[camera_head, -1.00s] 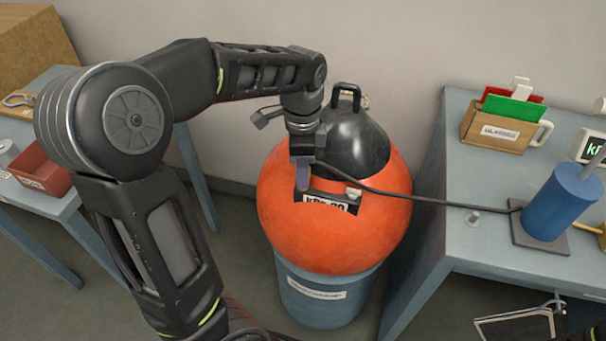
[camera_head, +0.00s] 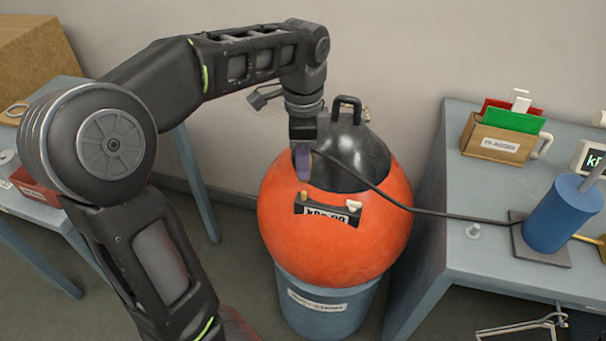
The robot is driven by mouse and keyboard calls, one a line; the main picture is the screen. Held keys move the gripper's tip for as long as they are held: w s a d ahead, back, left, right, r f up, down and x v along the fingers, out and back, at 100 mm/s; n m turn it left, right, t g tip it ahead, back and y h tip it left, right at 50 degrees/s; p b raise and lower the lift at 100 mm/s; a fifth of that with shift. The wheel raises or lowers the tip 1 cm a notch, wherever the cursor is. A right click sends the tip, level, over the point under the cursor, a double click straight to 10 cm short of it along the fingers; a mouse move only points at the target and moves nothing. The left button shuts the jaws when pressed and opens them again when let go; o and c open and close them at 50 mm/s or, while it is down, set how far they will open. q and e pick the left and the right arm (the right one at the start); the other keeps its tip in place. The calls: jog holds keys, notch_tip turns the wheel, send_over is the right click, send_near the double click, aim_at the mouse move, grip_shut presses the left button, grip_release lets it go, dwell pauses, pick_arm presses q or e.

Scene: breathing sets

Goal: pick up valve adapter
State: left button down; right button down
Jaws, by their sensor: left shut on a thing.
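My left gripper (camera_head: 303,165) points down just above the orange ball (camera_head: 335,245), on its near left side by the dark dome. It is shut on the end of a thin black hose (camera_head: 400,203), which I take to be the valve adapter. The jaws hide most of the adapter. Below the jaws is a labelled dark panel (camera_head: 327,213) on the ball, with a small brass stub (camera_head: 304,197) and a white fitting (camera_head: 353,206). The gripper is apart from the panel. My right gripper is not in view.
The hose runs right to a blue pump (camera_head: 562,215) on the right table (camera_head: 465,180). A small grey fitting (camera_head: 472,231) stands there, with a card box (camera_head: 500,140) behind. The ball sits on a blue-grey drum (camera_head: 325,307). A red bin (camera_head: 32,183) is at left.

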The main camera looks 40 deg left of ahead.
pick_arm(q)
jog(key=shift+r, duration=1.6)
